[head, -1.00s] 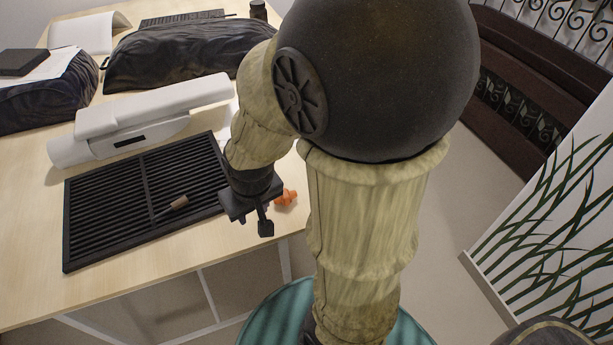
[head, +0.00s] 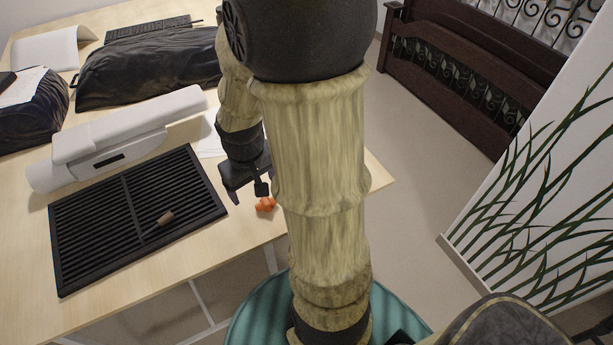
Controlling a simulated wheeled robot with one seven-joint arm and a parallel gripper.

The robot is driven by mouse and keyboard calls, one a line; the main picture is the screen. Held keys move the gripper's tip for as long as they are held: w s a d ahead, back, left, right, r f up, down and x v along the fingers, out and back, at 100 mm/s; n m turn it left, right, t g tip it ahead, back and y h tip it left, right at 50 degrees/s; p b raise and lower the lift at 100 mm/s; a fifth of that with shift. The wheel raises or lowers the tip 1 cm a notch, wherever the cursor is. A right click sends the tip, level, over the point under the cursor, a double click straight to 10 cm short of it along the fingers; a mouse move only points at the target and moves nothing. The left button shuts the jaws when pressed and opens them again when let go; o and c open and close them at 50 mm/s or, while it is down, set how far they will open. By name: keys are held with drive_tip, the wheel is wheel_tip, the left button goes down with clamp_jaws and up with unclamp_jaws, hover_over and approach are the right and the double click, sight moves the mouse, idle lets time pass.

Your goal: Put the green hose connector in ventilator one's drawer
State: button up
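My gripper (head: 248,194) hangs over the table near its front right edge, pointing down. Its two dark fingers look apart, with nothing seen between them. A small orange piece (head: 265,204) lies on the table just below the right finger in the picture; I cannot tell whether they touch. No green hose connector shows. I see no ventilator or drawer that I can make out for sure; a long white device (head: 130,135) lies on the table at the left. My arm hides part of the table's right side.
A black slatted tray (head: 100,222) lies left of my gripper, with a small brown-tipped item (head: 165,217) on it. Black bags (head: 150,68) and white papers (head: 45,50) are at the back. A dark wooden bench (head: 480,65) and a plant-patterned panel (head: 540,190) stand right, beyond open floor.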

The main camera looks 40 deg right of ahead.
drive_tip(key=d+r+m+p, duration=0.1)
drive_tip(key=d+r+p, duration=0.2)
drive_tip(key=d, duration=0.4)
drive_tip(key=s+d+r+g+p, duration=0.1)
drive_tip(key=d+r+p, duration=0.3)
drive_tip(key=d, duration=0.4)
drive_tip(key=shift+d+m+y+p, duration=0.3)
drive_tip(key=shift+m+p, duration=0.1)
drive_tip(key=shift+p, duration=0.4)
wheel_tip(320, 180, down, 12)
drive_tip(key=shift+a+f+b, duration=0.1)
drive_tip(key=shift+b, duration=0.95)
drive_tip(key=f, duration=0.3)
drive_tip(key=f+b, duration=0.1)
drive_tip(key=shift+w+a+f, duration=0.15)
drive_tip(key=shift+a+f, duration=0.05)
drive_tip(key=shift+a, duration=0.2)
drive_tip(key=shift+f, duration=0.35)
drive_tip(key=shift+d, duration=0.1)
drive_tip(key=shift+c, duration=0.4)
